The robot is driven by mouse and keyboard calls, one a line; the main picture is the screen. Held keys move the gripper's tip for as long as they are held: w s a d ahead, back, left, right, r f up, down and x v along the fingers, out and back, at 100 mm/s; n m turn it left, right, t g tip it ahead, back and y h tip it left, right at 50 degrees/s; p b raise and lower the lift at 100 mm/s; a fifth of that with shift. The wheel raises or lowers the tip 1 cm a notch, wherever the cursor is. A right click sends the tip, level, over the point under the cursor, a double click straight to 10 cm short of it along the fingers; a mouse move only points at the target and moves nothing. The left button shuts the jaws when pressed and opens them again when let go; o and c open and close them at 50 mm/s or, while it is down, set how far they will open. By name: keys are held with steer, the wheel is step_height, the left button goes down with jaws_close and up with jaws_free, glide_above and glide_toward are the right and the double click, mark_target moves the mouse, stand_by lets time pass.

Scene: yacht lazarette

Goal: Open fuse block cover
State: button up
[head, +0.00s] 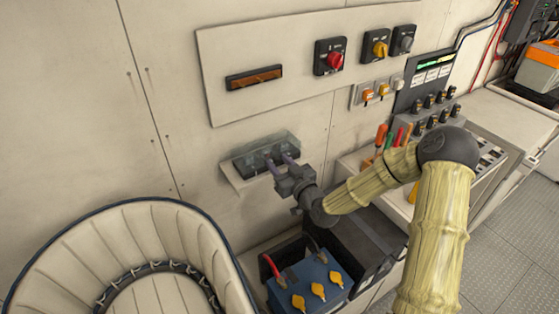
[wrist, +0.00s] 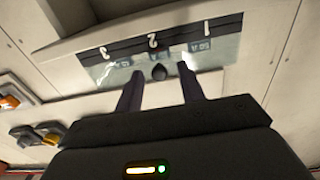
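The fuse block (head: 256,164) sits on a small pale ledge on the wall in the head view, under a clear cover (head: 262,142). In the wrist view the clear cover (wrist: 106,73) lies along a dark strip numbered 1, 2 and 3, with a small dark knob (wrist: 160,72) near its middle. My gripper (head: 279,158) reaches the front of the block in the head view. In the wrist view its two fingers (wrist: 160,84) are apart, one on each side of the knob, with nothing visibly held. I cannot tell whether the fingertips touch the cover.
A wall panel (head: 290,108) with red, yellow and grey rotary switches is above. A blue battery (head: 318,272) with yellow caps stands below my gripper. A cream round-backed seat (head: 110,235) is at lower left. Screwdrivers (head: 381,134) stand to the right.

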steer(key=shift+w+a, duration=0.15)
steer(key=shift+c, duration=0.2)
jaws_close()
